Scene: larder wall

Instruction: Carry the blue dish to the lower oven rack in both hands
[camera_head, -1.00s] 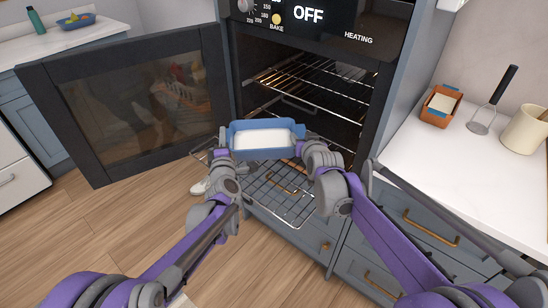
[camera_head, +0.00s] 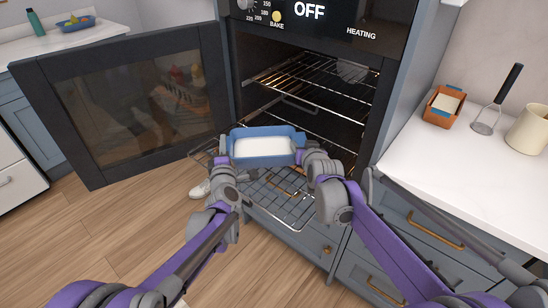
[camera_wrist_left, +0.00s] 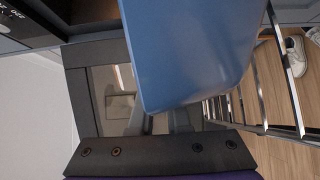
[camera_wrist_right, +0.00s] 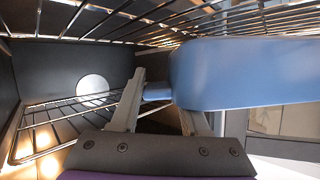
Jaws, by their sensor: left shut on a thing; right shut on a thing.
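The blue dish (camera_head: 240,161) with white contents (camera_head: 262,146) is held in front of the open oven, above the pulled-out lower rack (camera_head: 285,205). A gap between dish and rack is hard to judge from the head view. My left gripper (camera_head: 224,158) is shut at the dish's left end; the dish hides its fingertips in the left wrist view, where the dish (camera_wrist_left: 190,50) fills the middle. My right gripper (camera_head: 304,149) is shut on the dish's right handle; in the right wrist view the fingers (camera_wrist_right: 157,93) close around this handle beside the dish (camera_wrist_right: 240,75).
The oven door (camera_head: 130,105) stands open to the left. The upper rack (camera_head: 315,80) is inside the oven, above the dish's height.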

